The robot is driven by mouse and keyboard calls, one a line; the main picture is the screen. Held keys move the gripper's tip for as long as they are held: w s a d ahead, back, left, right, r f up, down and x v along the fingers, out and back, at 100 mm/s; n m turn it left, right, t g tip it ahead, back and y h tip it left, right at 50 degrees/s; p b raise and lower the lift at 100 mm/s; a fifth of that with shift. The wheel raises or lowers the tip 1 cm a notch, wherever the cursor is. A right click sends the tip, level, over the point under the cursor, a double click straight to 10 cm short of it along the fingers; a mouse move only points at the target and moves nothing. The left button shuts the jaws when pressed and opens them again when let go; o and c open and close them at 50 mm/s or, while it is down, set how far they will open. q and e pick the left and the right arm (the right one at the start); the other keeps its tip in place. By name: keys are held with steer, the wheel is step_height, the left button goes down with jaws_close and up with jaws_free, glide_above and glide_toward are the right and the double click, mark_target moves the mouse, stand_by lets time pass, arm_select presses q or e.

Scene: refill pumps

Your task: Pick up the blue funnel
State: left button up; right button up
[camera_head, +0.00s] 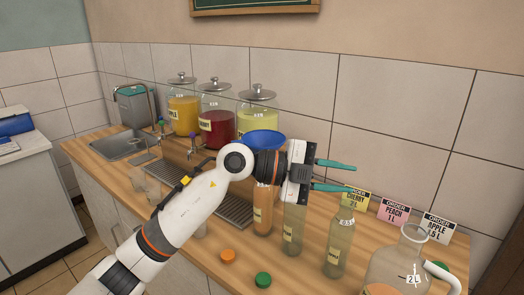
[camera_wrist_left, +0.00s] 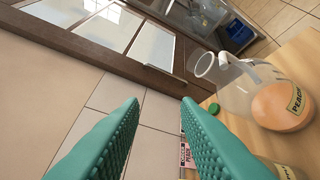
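The blue funnel (camera_head: 264,137) shows in the head view with its wide rim up, above a bottle with orange liquid (camera_head: 263,215). My left wrist crosses in front of it, so its lower part is hidden and I cannot tell what it rests in. My left gripper (camera_head: 345,176) is open and empty, to the right of the funnel, with its fingers pointing right, away from it. In the left wrist view, the green fingers (camera_wrist_left: 162,105) are wide apart with nothing between them, and the funnel does not show. My right gripper is not in view.
Clear bottles (camera_head: 293,228) and a glass jug (camera_head: 405,262) stand on the wooden counter. Order cards (camera_head: 393,212) stand behind. Dispensers (camera_head: 215,125) are at the back, a sink (camera_head: 122,144) at far left. An orange cap (camera_head: 228,256) and a green cap (camera_head: 263,280) lie in front.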

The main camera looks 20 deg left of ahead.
arm_select(q)
steer(key=w+a+r+n+t+y, duration=0.1)
steer(key=w+a+r+n+y, duration=0.15)
steer(key=a+y, duration=0.35)
steer(key=w+a+r+n+t+y, duration=0.1)
steer(key=a+r+n+y, duration=0.2)
steer(key=a, duration=0.5)
steer(key=w+a+r+n+t+y, duration=0.1)
steer(key=w+a+n+y, duration=0.15)
steer(key=a+y, duration=0.4)
steer(key=shift+h, duration=0.35)
steer(key=p+x, duration=0.1)
steer(key=x, duration=0.3)
steer(key=p+x, duration=0.2)
steer(key=x, duration=0.1)
steer(key=a+p+x, duration=0.1)
steer(key=p+x, duration=0.1)
steer(key=x, duration=0.2)
steer(key=shift+s+f, duration=0.1)
steer(key=shift+f, duration=0.45)
jaws_close()
